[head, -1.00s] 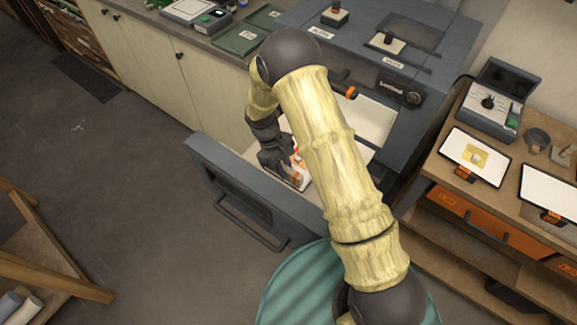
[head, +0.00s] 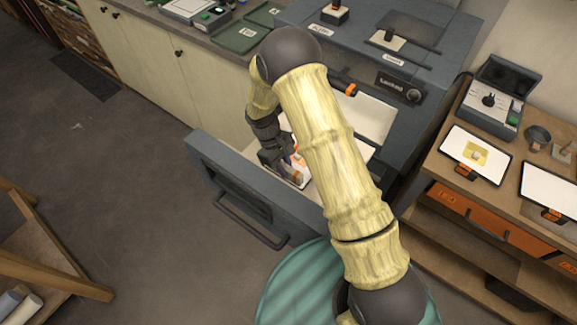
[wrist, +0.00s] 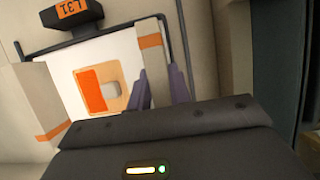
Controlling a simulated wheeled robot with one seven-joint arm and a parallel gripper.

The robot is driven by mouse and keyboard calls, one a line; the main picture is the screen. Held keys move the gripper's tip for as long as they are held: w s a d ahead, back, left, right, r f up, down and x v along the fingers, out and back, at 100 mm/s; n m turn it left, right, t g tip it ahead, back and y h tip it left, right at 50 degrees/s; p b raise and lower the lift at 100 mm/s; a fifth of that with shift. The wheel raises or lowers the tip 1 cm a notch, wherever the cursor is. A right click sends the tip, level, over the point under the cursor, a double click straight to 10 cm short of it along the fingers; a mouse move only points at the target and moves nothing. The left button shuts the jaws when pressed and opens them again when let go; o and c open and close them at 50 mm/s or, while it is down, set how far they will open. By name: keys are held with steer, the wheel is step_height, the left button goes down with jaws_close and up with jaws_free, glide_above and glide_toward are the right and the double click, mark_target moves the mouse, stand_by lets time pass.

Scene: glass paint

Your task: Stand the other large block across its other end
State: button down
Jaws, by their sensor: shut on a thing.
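My gripper (wrist: 163,88) is shut on a pale large block (wrist: 153,62) with an orange band, held upright at the right side of a white panel (wrist: 88,62). Another pale block (wrist: 42,100) with an orange band stands at the panel's left side. On the panel between them lies a tan piece (wrist: 118,75) with an orange patch and a small grey block (wrist: 111,92). I cannot tell whether the held block touches the panel. In the head view my gripper (head: 277,157) is inside the open drawer, and my arm hides much of the blocks.
The dark drawer front (head: 240,190) with its handle stands open from the grey cabinet (head: 425,60). A wooden bench (head: 500,165) at right holds tablets and a box.

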steer(key=c, duration=1.2)
jaws_free()
steer(key=shift+r, duration=0.15)
steer(key=shift+r+p, duration=2.4)
steer(key=shift+r, duration=1)
